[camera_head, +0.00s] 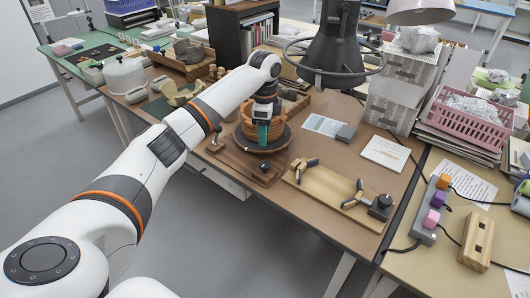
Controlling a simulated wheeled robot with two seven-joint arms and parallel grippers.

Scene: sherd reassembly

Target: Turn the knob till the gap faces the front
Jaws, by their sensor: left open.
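An orange-brown clay pot (247,122) stands on a dark round turntable (279,143) on a wooden base (240,160). A small dark knob (265,167) sits on the front of that base, and a short upright lever (217,132) stands at its left. My left gripper (263,134) is open, pointing down with teal fingertips at the pot's near side. It hides part of the pot; whether it touches the pot I cannot tell. The gap in the pot cannot be made out. My right gripper is not in view.
A wooden board (330,200) with dark clamps and a black knob (381,203) lies to the right. A dark lamp-like fixture with a ring (333,55) hangs behind the pot. Paper sheets and a pink basket (468,117) are farther right. Bare tabletop lies in front of the sheets.

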